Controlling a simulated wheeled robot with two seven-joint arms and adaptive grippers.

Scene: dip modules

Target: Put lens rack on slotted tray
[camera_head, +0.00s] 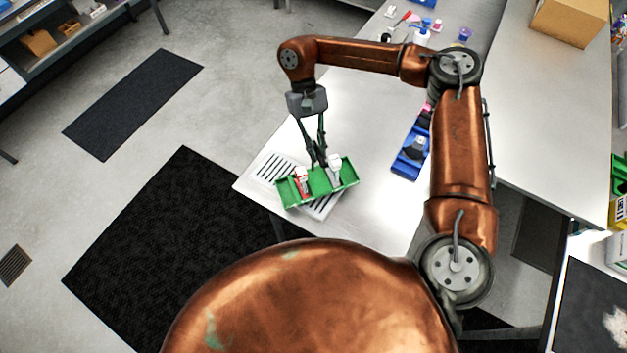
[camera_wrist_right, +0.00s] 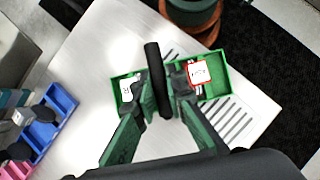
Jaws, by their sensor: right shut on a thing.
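The lens rack, a green open box with compartments (camera_head: 320,183), holds a red-and-white item (camera_head: 302,181) and a whitish item (camera_head: 335,168). It also shows in the right wrist view (camera_wrist_right: 214,88). My right gripper (camera_head: 318,158) comes down over its middle and is shut on it; in the wrist view a dark bar (camera_wrist_right: 154,70) stands between the fingers. The slotted tray, pale with dark slots (camera_head: 272,166), lies on the table under the rack, which covers its middle. Slots also show in the wrist view (camera_wrist_right: 236,120). Whether rack and tray touch, I cannot tell. My left gripper is out of view.
A blue bin (camera_head: 408,166) with dark and pink items stands on the table right of the rack. Bottles and small tools (camera_head: 421,35) lie at the far end. A cardboard box (camera_head: 568,20) sits on another table. The pale tabletop (camera_head: 375,185) between rack and blue bin is clear.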

